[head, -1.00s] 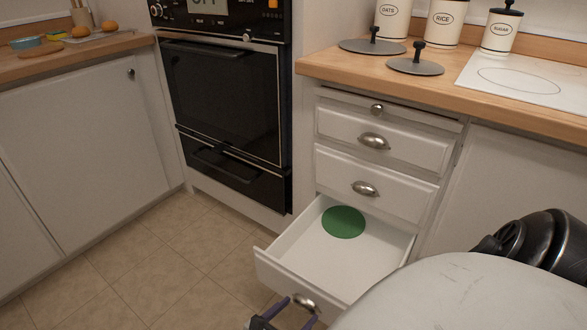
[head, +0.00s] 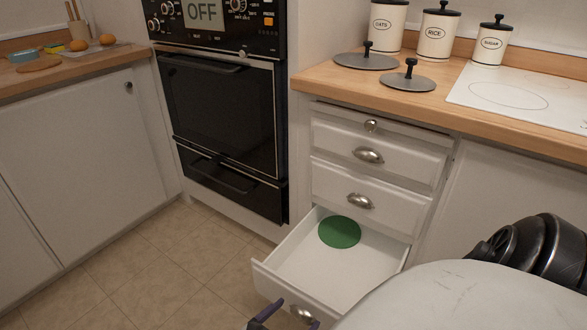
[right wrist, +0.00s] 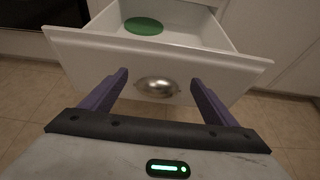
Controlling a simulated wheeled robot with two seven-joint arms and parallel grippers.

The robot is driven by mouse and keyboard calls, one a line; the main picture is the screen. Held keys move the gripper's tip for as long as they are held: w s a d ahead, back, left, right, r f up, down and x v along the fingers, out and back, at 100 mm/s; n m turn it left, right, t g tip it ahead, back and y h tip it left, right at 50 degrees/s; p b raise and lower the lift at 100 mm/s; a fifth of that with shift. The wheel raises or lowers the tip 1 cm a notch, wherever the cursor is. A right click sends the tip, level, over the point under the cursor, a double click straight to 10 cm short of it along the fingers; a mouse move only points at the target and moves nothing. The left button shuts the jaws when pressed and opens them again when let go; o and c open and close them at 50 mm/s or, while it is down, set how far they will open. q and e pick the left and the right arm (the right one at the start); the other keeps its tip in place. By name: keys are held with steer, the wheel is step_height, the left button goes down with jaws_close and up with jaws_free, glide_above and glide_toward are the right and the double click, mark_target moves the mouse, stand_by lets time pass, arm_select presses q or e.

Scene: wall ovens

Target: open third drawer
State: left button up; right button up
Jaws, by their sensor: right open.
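The open white drawer (head: 283,283) is the lowest one visible in the stack right of the oven, pulled well out. A flat green disc (head: 340,232) lies inside it towards the back. Its silver cup handle (right wrist: 157,87) is in the middle of its front. My right gripper (right wrist: 158,82) is open, its purple fingers on either side of the handle, with gaps to it. In the head view it is partly cut off at the bottom edge, in front of the drawer. My left gripper is not in view.
Two shut drawers with cup handles (head: 368,155) are above. A black oven (head: 220,105) stands to the left. Canisters (head: 437,35) and grey lids (head: 407,82) are on the wooden counter (head: 330,85). The tiled floor (head: 180,260) to the left is clear.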

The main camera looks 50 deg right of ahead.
step_height(320, 180, up, 5)
steer(key=p, duration=0.2)
steer(key=shift+p, duration=0.3)
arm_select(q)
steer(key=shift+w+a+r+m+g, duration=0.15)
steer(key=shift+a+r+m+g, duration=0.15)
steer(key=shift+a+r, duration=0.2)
arm_select(e)
steer(key=shift+r, duration=0.5)
